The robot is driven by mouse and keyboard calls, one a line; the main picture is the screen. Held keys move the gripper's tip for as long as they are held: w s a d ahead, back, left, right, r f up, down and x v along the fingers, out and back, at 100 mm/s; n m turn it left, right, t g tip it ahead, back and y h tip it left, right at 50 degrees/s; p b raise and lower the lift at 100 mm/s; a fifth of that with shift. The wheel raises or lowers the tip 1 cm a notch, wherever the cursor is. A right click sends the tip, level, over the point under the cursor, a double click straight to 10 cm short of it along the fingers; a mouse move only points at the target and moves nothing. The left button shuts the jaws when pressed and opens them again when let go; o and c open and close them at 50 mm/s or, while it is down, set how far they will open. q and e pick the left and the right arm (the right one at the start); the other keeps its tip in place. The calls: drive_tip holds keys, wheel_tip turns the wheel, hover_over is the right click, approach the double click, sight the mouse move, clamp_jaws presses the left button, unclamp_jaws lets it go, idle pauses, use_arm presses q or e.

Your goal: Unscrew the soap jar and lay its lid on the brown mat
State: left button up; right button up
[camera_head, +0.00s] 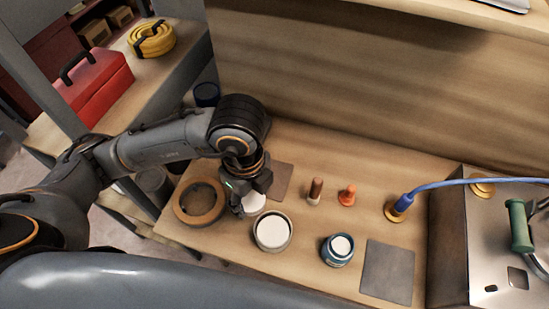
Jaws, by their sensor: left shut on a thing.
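My left gripper (246,205) reaches down over the bench and is shut on a white round thing (256,202), which looks like a lid; the fingers partly hide it. The brown mat (283,180) lies just behind and to the right of the gripper, partly hidden by it. A wide grey-rimmed jar (272,232) with a white round top or filling stands in front of the gripper. A smaller blue jar (338,249) with a white top stands to its right. I cannot tell from labels which is the soap jar. My right gripper is not in view.
A brown ring (199,202) lies left of the gripper. A brown-handled tool (314,191), an orange piece (347,195) and a brass fitting with a blue plug (398,208) stand right.

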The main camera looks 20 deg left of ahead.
use_arm(q)
drive_tip(key=shift+a, duration=0.15)
drive_tip(key=shift+w+f, duration=0.15)
drive_tip(key=shift+w, duration=0.15)
drive_tip(key=w+f, duration=0.3)
drive_tip(key=w, duration=0.1)
drive_tip(key=w+f, duration=0.3)
drive_tip(key=w, duration=0.1)
drive_tip(key=w+f, duration=0.3)
drive_tip(key=w, duration=0.1)
drive_tip(key=shift+w+a, duration=0.3)
drive_tip(key=f, duration=0.2)
drive_tip(key=shift+w+f, duration=0.25)
drive_tip(key=shift+f, duration=0.45)
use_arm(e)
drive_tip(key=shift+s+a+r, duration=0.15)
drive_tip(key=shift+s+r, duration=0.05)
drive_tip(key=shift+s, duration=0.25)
use_arm(q)
drive_tip(key=shift+f, duration=0.1)
